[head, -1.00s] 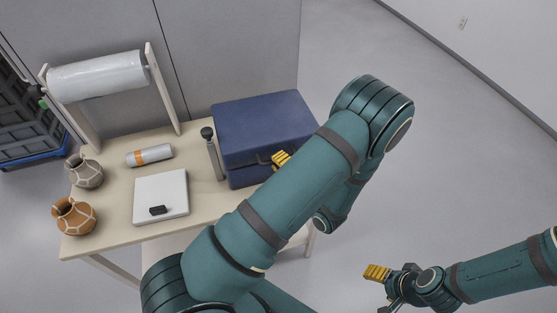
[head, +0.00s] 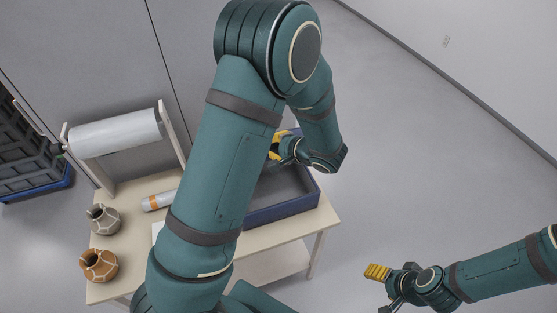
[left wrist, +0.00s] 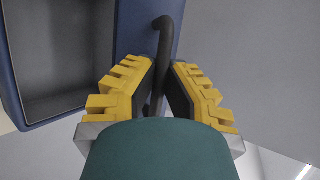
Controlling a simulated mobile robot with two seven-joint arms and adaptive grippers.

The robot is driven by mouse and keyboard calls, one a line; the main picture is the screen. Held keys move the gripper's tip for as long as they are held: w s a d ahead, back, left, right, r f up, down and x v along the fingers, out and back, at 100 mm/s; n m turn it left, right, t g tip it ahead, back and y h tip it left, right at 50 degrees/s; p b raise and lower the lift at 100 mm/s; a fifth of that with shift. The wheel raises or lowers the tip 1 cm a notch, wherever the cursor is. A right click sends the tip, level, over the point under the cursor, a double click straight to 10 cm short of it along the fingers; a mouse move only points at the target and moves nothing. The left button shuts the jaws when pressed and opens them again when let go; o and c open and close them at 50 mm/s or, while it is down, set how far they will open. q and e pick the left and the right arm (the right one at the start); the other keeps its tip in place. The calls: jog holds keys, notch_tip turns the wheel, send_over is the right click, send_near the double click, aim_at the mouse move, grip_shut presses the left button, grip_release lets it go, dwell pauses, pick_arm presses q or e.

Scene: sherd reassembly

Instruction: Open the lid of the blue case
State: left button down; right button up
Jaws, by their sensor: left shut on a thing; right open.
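The blue case (head: 283,211) stands open on the table, and its grey inside shows to the right of my left arm. My left gripper (head: 279,146) is above the case, shut on the dark handle (left wrist: 163,45), which passes between the yellow fingers in the left wrist view. The lid is mostly hidden behind my left arm in the head view. A blue-rimmed part of the case (left wrist: 60,122) with a grey inside shows at the left of the left wrist view. My right gripper (head: 378,281) is open and empty, away from the table at the lower right.
A grey jar (head: 103,219) and an orange jar (head: 99,265) stand at the table's left. Dark crates (head: 30,155) are at far left. The floor right of the table is clear.

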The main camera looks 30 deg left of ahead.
pick_arm(q)
jog(key=shift+g, duration=0.3)
jog(key=w+a+r, duration=0.1)
jog(key=w+a, duration=0.1)
jog(key=w+a+r, duration=0.1)
jog(key=a+r, duration=0.1)
jog(key=shift+w+a+r, duration=0.15)
jog(key=shift+w+a, duration=0.15)
jog(key=shift+w, duration=0.1)
jog(key=w+a+r+b, duration=0.1)
jog(key=w+a+r, duration=0.1)
jog(key=w+a, duration=0.4)
jog(key=shift+a+b, duration=0.4)
jog(key=shift+a, duration=0.2)
jog(key=c, duration=1)
grip_release()
jog(key=shift+d, duration=0.1)
jog(key=v, duration=1.2)
jog(key=shift+r, duration=0.3)
